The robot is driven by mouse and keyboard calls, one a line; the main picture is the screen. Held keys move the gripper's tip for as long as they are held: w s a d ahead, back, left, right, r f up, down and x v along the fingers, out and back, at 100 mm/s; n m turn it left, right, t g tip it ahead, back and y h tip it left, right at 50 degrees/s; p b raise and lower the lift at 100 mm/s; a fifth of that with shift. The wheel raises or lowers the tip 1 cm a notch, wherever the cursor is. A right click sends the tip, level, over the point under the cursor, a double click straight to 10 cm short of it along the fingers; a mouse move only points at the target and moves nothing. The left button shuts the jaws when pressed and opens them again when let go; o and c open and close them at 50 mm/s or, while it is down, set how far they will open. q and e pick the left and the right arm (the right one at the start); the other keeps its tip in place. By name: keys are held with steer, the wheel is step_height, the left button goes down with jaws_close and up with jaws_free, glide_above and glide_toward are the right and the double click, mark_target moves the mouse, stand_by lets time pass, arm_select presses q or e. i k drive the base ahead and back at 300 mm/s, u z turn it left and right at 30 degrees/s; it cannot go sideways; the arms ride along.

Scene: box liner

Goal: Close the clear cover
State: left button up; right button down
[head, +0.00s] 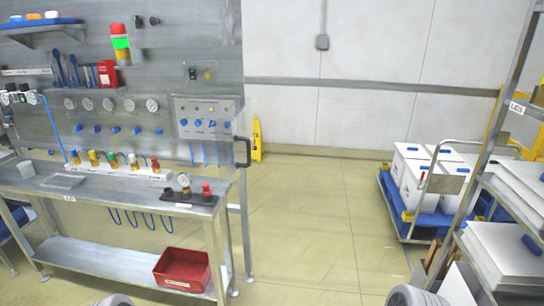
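Neither of my grippers shows. Only small rounded grey-white parts, likely of my own arms, come in at the bottom edge.
A panel (205,118) with gauges and blue valves stands behind the bench. A red bin (183,269) sits on its lower shelf. A blue cart (438,217) with white boxes stands right, behind a metal rack (478,190) with white lids. The middle floor is clear.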

mark_target(243, 127)
steer(key=z, duration=0.35)
steer(key=i, duration=1)
steer(key=u, duration=0.55)
